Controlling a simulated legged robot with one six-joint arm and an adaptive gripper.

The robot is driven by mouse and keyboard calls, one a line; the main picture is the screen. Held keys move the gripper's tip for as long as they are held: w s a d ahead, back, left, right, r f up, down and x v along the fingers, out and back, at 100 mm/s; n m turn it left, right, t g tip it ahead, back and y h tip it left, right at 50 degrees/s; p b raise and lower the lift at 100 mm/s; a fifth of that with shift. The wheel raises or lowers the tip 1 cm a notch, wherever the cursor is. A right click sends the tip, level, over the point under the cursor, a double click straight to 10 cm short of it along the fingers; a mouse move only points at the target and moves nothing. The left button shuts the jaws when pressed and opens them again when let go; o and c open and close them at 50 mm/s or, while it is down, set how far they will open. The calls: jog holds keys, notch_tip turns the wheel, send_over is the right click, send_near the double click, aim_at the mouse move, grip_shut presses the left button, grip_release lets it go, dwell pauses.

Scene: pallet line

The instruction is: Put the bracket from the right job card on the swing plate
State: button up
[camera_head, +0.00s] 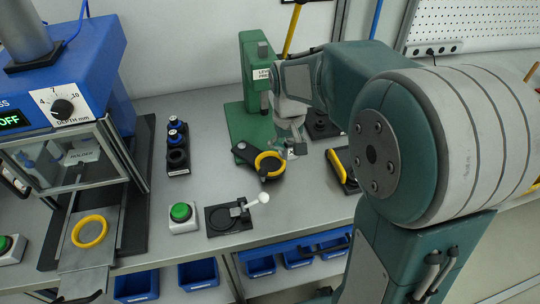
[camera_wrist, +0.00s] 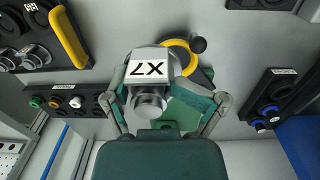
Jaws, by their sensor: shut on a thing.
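My gripper (camera_head: 291,143) hangs in front of the green lever press, and its two fingers show in the wrist view (camera_wrist: 165,95). It is shut on the bracket (camera_wrist: 148,66), a pale metal piece with a rounded end and a white label with dark characters. In the head view the bracket is small and mostly hidden by the gripper. The swing plate (camera_head: 245,152), a black arm with a yellow ring (camera_head: 268,163) at its end, is turned out left of the gripper. In the wrist view the bracket partly covers the ring (camera_wrist: 183,52); I cannot tell whether they touch. No job card is readable.
The green lever press (camera_head: 255,75) stands behind. A black rack with blue-capped pieces (camera_head: 177,148), a green button (camera_head: 181,212) and a white-knobbed black fixture (camera_head: 228,216) are on the left. The blue machine (camera_head: 75,75) is far left. A black tray with a yellow handle (camera_head: 341,166) is on the right.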

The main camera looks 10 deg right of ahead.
jog(key=w+a+f, duration=0.2)
jog(key=w, duration=0.2)
send_over(269, 166)
jog(key=f, duration=0.4)
jog(key=shift+s+a+f, duration=0.1)
jog(key=shift+s+f, duration=0.15)
jog(key=shift+w+d+f, duration=0.25)
jog(key=shift+w+f, duration=0.1)
jog(key=shift+f, duration=0.1)
notch_tip(269, 166, down, 2)
jog(key=shift+f, duration=0.25)
jog(key=shift+a+f, duration=0.2)
jog(key=shift+f, duration=0.1)
jog(key=shift+a, duration=0.25)
jog(key=shift+d+f, duration=0.3)
jog(key=shift+f, duration=0.1)
jog(key=shift+f, duration=0.15)
